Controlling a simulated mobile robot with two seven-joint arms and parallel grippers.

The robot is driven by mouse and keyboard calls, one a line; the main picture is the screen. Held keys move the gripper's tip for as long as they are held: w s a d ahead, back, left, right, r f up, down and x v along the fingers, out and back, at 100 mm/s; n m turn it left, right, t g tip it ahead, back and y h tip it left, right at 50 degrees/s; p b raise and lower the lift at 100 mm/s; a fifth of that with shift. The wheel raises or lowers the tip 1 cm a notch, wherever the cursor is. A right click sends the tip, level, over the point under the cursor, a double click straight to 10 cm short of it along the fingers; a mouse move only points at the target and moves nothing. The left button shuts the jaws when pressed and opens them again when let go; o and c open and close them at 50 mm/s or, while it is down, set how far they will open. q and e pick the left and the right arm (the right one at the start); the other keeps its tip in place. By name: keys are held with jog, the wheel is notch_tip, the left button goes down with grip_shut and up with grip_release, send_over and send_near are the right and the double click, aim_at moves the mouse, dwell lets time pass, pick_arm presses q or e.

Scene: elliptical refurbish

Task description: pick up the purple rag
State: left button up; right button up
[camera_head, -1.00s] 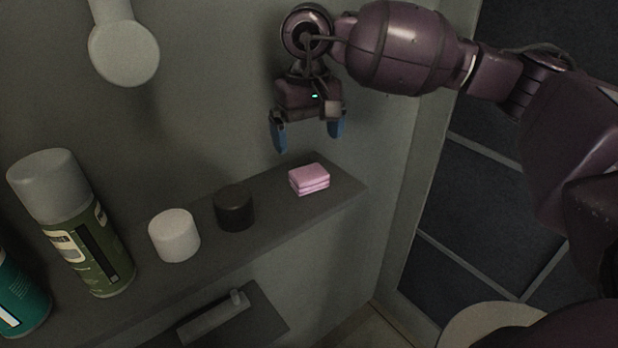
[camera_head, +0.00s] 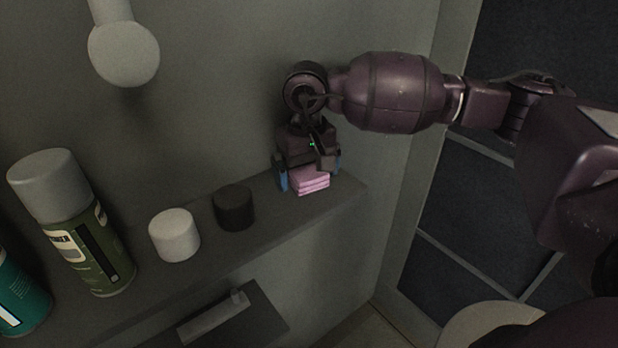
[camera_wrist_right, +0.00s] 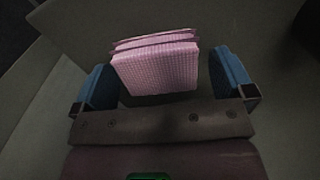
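The purple rag (camera_head: 311,181) is a folded, pinkish-purple stack lying near the right end of the dark shelf in the head view. It also shows in the right wrist view (camera_wrist_right: 157,68), between the two blue fingers. My right gripper (camera_head: 309,178) is lowered over the rag with one finger on each side of it. The fingers are open, and the wrist view shows gaps between them and the rag (camera_wrist_right: 165,85). My left gripper is not in view.
The shelf (camera_head: 275,222) also bears a dark cylinder (camera_head: 234,208), a white cylinder (camera_head: 174,235), a green spray can (camera_head: 85,240) and a teal can (camera_head: 18,290). A wall stands behind. A smaller ledge (camera_head: 235,320) lies below.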

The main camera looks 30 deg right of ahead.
aim_at(307, 169)
jog(key=c, duration=1)
jog(key=shift+o, duration=0.2)
notch_tip(307, 169, up, 20)
